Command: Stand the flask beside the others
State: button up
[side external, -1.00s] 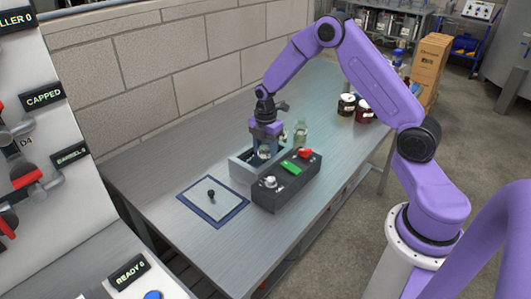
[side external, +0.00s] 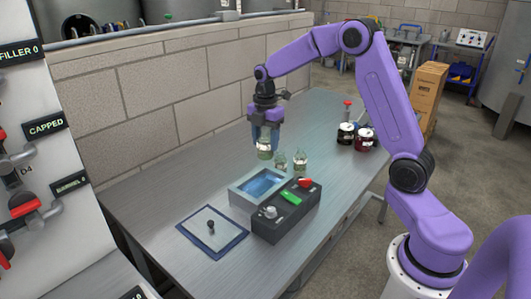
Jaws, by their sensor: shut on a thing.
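My gripper (side external: 264,140) is shut on a small clear flask (side external: 264,153), which shows between the fingers with a greenish lower part. It holds the flask upright, above and behind the grey basin. Two other clear flasks stand on the steel table just behind the basin: a smaller one (side external: 281,159) and one farther right (side external: 300,163). The held flask is to their left in the picture and looks higher than they are. The exact gap between them is hard to tell.
The grey basin (side external: 241,196) has a lit blue inside and adjoins a dark control box (side external: 275,228) with buttons. A blue-edged pad (side external: 190,231) with a small black knob lies in front. Dark-lidded jars (side external: 346,134) stand at the back right. The table's left rear is clear.

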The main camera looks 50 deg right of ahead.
jog(key=s+d+m, duration=0.4)
jog(key=d+m, duration=0.1)
jog(key=d, duration=0.9)
jog(key=shift+w+f, duration=0.15)
jog(key=shift+f, duration=3.55)
jog(key=shift+w+f, duration=0.1)
jog(key=shift+f, duration=3.6)
jog(key=shift+f, duration=0.7)
jog(key=o, duration=1.5)
jog(key=shift+o, duration=0.2)
jog(key=shift+r, duration=3)
